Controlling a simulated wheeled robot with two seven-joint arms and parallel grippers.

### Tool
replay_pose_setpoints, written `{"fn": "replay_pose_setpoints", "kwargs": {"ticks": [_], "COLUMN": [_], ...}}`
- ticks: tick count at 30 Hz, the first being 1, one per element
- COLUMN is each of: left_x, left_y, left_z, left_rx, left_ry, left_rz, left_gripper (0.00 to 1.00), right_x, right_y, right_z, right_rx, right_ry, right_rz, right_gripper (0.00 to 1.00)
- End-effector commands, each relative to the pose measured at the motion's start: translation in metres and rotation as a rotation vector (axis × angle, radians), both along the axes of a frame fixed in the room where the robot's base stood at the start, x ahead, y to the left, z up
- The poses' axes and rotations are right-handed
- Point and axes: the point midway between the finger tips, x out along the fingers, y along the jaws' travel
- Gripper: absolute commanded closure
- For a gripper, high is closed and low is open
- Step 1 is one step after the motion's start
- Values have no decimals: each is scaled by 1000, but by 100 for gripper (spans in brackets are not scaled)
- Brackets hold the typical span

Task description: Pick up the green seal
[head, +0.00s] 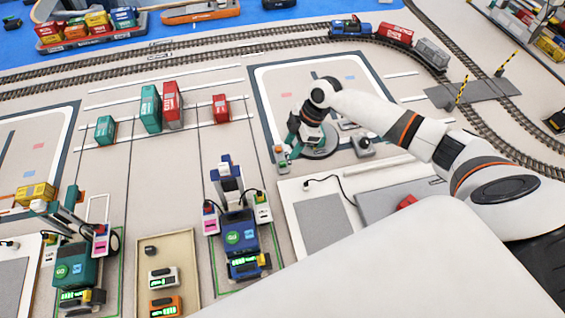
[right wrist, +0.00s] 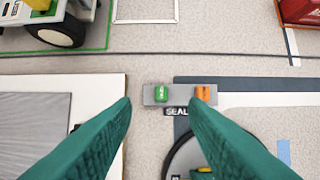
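The green seal (right wrist: 162,92) is a small green block on a grey strip labelled SEAL (right wrist: 182,93) in the right wrist view. An orange block (right wrist: 204,93) sits on the same strip, to its right. In the head view the green seal (head: 283,164) is tiny, near the edge of the marked bay. My right gripper (right wrist: 160,100) is open and empty. Its two teal fingers lie on either side of the green seal in the picture, with the seal just beyond the tips and nothing between them. My left gripper is not in view.
A round dark base (head: 320,150) stands beside the strip, partly behind my right gripper in the head view. A white pad with a grey panel (head: 322,220) lies nearby. A gantry crane (head: 238,225) stands to the left, and a red container (head: 221,108) beyond.

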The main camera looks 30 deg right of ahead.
Motion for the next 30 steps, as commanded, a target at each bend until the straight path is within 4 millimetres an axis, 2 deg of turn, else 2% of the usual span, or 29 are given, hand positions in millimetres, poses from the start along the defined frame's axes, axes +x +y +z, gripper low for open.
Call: {"fn": "replay_pose_setpoints", "kwargs": {"ticks": [8, 13, 17, 25, 26, 30], "left_x": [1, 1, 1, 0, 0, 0], "left_y": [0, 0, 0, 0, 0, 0], "left_z": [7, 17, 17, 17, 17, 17], "left_rx": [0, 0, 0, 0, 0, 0], "left_ry": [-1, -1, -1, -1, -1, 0], "left_rz": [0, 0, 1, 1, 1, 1], "left_gripper": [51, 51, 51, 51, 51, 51], "right_x": [2, 4, 6, 6, 6, 6], "right_y": [8, 13, 19, 20, 20, 20], "right_z": [-21, -45, -61, -66, -65, -65], "right_rx": [1, 1, 2, 0, 0, 0], "right_ry": [3, 4, 2, 0, 0, 0], "right_rz": [-1, -2, -1, 0, 0, 0], "right_gripper": [60, 60, 60, 60, 62, 85]}}
